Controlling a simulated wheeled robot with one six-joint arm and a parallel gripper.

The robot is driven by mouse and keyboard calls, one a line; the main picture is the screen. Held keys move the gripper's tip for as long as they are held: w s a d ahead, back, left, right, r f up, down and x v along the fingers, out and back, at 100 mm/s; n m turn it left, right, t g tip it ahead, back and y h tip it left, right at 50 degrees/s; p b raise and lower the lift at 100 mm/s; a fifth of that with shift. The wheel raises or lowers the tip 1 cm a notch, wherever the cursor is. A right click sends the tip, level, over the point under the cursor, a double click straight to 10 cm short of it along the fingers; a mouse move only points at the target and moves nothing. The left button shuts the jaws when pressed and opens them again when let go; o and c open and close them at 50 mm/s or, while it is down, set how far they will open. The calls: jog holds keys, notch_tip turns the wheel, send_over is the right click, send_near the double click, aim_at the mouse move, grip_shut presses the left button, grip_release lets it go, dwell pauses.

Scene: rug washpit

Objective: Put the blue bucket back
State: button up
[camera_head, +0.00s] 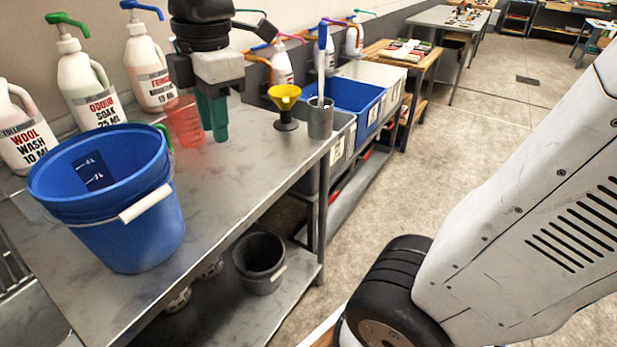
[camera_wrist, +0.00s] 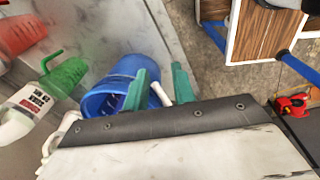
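The blue bucket (camera_head: 125,240) stands upright on the metal bench at the left of the head view, its white handle grip (camera_head: 146,204) hanging down at the front side. The bucket is tilted in the wrist view (camera_wrist: 103,98), where the white grip (camera_wrist: 160,94) shows between the finger lines. My gripper (camera_head: 212,115) has green fingers pointing down, above the bench to the right of and behind the bucket. In the wrist view its two fingers (camera_wrist: 161,86) are apart with nothing visibly clamped between them. In the head view it is apart from the bucket.
A red measuring jug (camera_head: 184,122) stands close beside my fingers. White pump bottles (camera_head: 88,88) line the wall. A yellow funnel (camera_head: 285,97) and a grey cup (camera_head: 320,118) stand further right. A dark bucket (camera_head: 259,262) sits on the lower shelf. The floor at right is open.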

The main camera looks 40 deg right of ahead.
jog(key=s+d+f+m, duration=0.3)
jog(key=s+f+m, duration=0.1)
jog(key=s+m, duration=0.3)
jog(key=s+d+f+m, duration=0.3)
jog(key=s+m, duration=0.3)
jog(key=m, duration=0.5)
jog(key=shift+s+d+f+h, duration=0.3)
jog(key=shift+s+d+f, duration=0.05)
jog(key=shift+d, duration=0.3)
